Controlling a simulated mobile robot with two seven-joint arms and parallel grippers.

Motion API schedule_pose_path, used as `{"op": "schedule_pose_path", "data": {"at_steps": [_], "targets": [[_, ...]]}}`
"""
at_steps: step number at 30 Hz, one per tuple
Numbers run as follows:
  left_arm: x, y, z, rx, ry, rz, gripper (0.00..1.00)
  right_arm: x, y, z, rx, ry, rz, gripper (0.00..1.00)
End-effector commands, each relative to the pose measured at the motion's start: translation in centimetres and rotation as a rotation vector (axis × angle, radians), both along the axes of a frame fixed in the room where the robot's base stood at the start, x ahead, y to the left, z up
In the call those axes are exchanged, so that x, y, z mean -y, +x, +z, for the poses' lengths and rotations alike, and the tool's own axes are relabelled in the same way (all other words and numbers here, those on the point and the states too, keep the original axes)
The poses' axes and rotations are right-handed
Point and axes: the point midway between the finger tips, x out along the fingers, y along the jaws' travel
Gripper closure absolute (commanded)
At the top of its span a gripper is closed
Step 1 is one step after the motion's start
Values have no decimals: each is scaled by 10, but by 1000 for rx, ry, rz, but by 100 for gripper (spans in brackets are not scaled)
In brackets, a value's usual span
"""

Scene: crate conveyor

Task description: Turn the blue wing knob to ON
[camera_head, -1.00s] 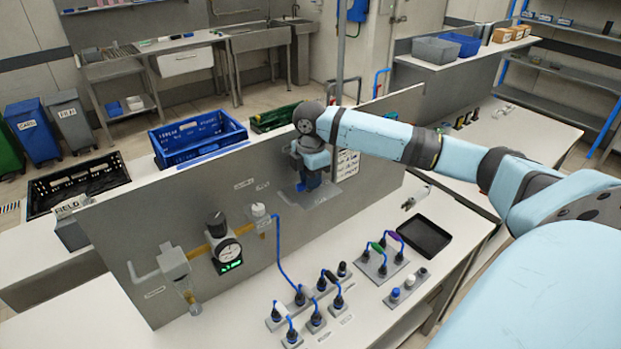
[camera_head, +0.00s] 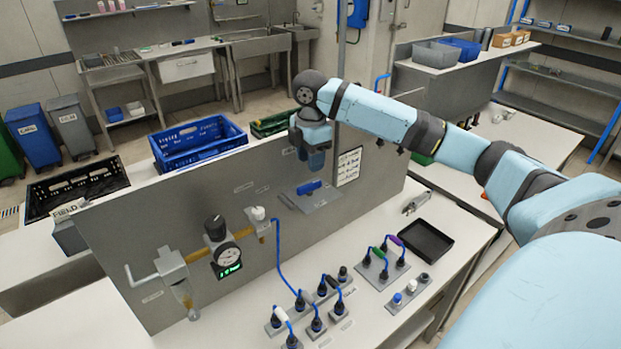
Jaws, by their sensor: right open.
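The blue wing knob (camera_head: 309,187) sits on a grey plate (camera_head: 322,200) mounted at the panel, right of the gauge. Its wing lies roughly along the panel, slightly tilted in the picture. The ON and OFF markings are too small to read. My right gripper (camera_head: 316,168) hangs just above the knob, pointing down, open and apart from it. My left gripper is not in view.
The grey upright panel (camera_head: 130,235) stands behind the white bench. A gauge with green display (camera_head: 226,256), blue-cabled plugs (camera_head: 318,308) and a black tray (camera_head: 426,239) are nearby. A printed sign (camera_head: 349,165) is right of the knob.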

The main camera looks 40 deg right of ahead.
Motion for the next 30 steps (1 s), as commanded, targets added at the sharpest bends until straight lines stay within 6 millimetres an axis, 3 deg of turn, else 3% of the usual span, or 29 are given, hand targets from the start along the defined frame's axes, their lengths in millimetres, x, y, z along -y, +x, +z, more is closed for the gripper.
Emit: {"op": "schedule_pose_path", "data": {"at_steps": [6, 12, 30], "targets": [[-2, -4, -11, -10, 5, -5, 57, 0, 0, 44, 3, 0, 1, 58], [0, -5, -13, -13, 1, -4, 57, 0, 0, 63, 0, 0, 1, 58], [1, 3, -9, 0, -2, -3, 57, 0, 0, 66, -1, -1, 1, 58]]}}
